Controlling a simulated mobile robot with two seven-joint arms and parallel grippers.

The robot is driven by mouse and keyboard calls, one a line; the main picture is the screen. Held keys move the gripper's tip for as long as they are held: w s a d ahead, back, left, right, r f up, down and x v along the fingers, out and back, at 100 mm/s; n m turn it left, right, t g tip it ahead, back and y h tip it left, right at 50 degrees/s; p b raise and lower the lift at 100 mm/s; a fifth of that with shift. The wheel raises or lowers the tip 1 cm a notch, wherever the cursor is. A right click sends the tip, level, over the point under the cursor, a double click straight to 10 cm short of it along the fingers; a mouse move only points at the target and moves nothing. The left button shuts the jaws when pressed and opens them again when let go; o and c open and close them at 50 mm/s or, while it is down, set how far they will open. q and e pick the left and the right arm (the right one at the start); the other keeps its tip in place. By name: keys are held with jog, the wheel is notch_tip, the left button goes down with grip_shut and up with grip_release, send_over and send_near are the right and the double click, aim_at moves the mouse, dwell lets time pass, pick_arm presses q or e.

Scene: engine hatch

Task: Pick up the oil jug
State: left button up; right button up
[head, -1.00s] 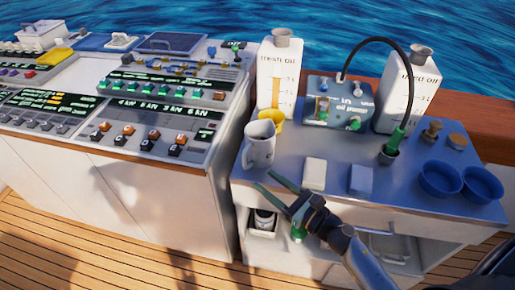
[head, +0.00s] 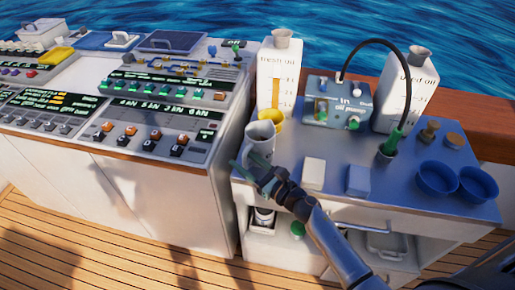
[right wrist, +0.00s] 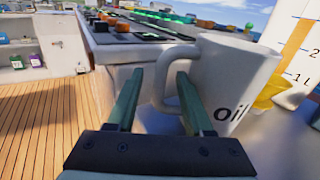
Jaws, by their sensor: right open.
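The oil jug (head: 261,138) is a white jug standing upright at the left end of the blue tabletop. In the right wrist view the jug (right wrist: 235,75) shows the word "oil" and its handle, which faces my gripper. My right gripper (head: 248,167) is at the jug's near side in the head view. In the right wrist view its two green fingers (right wrist: 155,95) are open, with the handle between or just beyond their tips. I cannot tell whether they touch it. My left gripper is not in view.
A yellow cup (head: 271,118) and the fresh oil container (head: 279,75) stand behind the jug. Two small blocks, white (head: 313,174) and blue (head: 358,180), lie to its right. The control console (head: 110,100) stands close on the left.

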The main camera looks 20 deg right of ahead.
grip_shut()
dwell(1.4)
